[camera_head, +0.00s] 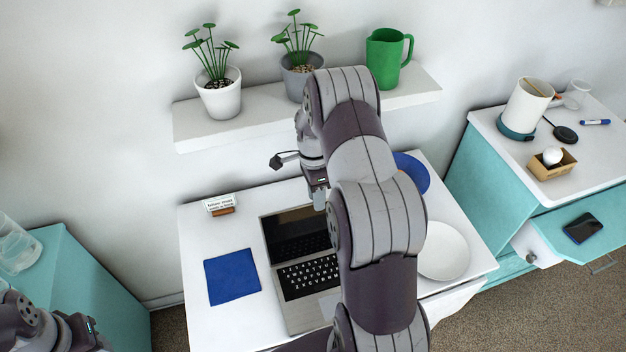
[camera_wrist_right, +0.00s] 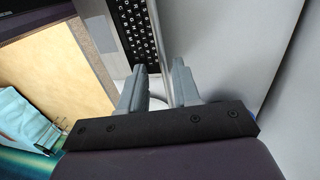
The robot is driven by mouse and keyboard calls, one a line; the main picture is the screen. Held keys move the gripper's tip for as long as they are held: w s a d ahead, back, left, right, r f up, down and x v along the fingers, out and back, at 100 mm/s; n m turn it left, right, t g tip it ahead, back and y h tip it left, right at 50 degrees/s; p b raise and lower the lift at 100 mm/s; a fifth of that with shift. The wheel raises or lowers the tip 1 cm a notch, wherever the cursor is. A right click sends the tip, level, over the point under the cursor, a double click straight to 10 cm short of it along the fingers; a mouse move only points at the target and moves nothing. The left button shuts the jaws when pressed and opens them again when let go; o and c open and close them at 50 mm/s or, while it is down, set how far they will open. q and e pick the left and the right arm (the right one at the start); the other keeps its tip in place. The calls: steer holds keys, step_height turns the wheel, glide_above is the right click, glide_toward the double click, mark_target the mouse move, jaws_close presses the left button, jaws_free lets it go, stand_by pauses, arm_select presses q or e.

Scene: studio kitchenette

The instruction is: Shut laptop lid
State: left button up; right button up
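The laptop (camera_head: 303,270) stands open on the white table. Its dark screen (camera_head: 292,222) is raised at the back and its keyboard (camera_head: 310,276) faces up. My right arm hides the laptop's right side. My right gripper (camera_head: 319,200) points down near the top right of the screen; I cannot tell whether it touches the lid. In the right wrist view its two fingers (camera_wrist_right: 158,66) are apart with nothing between them, and part of the keyboard (camera_wrist_right: 137,30) shows beyond them. Part of my left arm shows at the lower left of the head view, but its fingers do not.
A blue cloth square (camera_head: 232,277) lies left of the laptop, with a small card holder (camera_head: 220,204) behind it. A white bowl (camera_head: 443,251) and a blue plate (camera_head: 412,172) are on the right. A wall shelf (camera_head: 255,118) with two plants and a green pitcher (camera_head: 385,60) overhangs the back.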

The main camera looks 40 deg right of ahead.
steer(key=r, duration=0.3)
steer(key=shift+s, duration=0.25)
steer(key=shift+w+r, duration=0.25)
steer(key=shift+r, duration=0.05)
step_height(320, 180, up, 4)
steer(key=w+p, duration=0.1)
steer(key=p, duration=0.3)
steer(key=b, duration=0.4)
glide_above(317, 213)
steer(key=w, duration=0.2)
step_height(317, 213, down, 6)
steer(key=f+p, duration=0.1)
steer(key=f, duration=0.1)
steer(key=s+f, duration=0.1)
steer(key=f, duration=0.1)
steer(key=f+p, duration=0.1)
steer(key=f, duration=0.1)
steer(key=shift+s+d+f+p, duration=0.15)
steer(key=shift+s+f+p, duration=0.1)
steer(key=shift+f+p, duration=0.1)
arm_select(q)
step_height(317, 213, up, 2)
steer(key=shift+s+r, duration=0.15)
arm_select(e)
steer(key=shift+s+f, duration=0.1)
steer(key=shift+f, duration=0.2)
jaws_close()
